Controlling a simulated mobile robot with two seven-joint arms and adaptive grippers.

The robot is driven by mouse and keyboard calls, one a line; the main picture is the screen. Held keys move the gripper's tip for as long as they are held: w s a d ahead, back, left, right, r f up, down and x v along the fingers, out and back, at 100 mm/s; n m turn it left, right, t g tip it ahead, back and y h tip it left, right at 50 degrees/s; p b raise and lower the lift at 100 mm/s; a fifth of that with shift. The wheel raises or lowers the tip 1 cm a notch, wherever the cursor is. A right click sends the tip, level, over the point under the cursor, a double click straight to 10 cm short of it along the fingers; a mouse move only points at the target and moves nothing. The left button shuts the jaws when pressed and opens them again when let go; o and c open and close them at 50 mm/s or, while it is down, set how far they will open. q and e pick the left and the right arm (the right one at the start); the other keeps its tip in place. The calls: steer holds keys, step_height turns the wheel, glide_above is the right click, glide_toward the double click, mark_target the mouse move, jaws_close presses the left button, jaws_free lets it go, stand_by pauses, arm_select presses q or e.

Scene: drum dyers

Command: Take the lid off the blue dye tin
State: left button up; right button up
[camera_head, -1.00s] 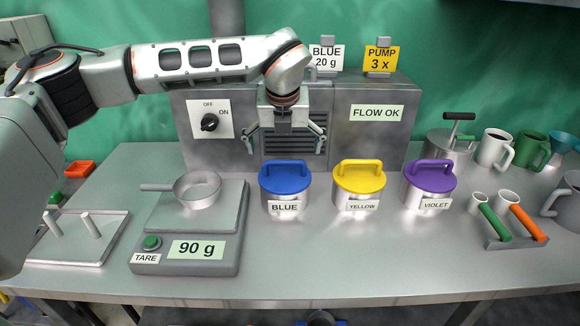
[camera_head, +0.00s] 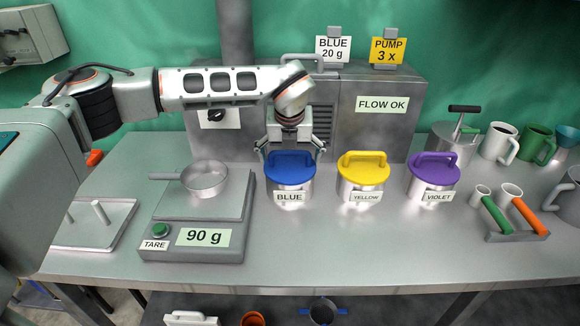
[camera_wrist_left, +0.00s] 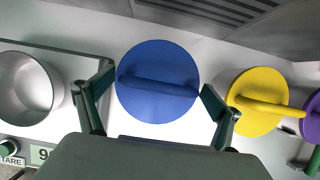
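The blue dye tin (camera_head: 290,184) is a metal can labelled BLUE, standing on the steel bench with its blue lid (camera_head: 283,171) on. The lid has a raised bar handle and also shows in the left wrist view (camera_wrist_left: 150,108). My left gripper (camera_head: 290,152) is directly above and slightly behind the lid, fingers spread. In the left wrist view its open fingers (camera_wrist_left: 158,105) lie to either side of the lid, with nothing between them gripped. Whether they touch the lid is unclear. My right gripper is not in any view.
The yellow tin (camera_head: 362,180) and violet tin (camera_head: 433,178) stand to the right. A scale reading 90 g (camera_head: 203,238) with a pan (camera_head: 206,178) is to the left. A grey machine (camera_head: 375,130) stands behind. The bench front is clear.

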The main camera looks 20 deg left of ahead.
arm_select(q)
steer(key=c, duration=0.7)
steer(key=shift+r, duration=0.1)
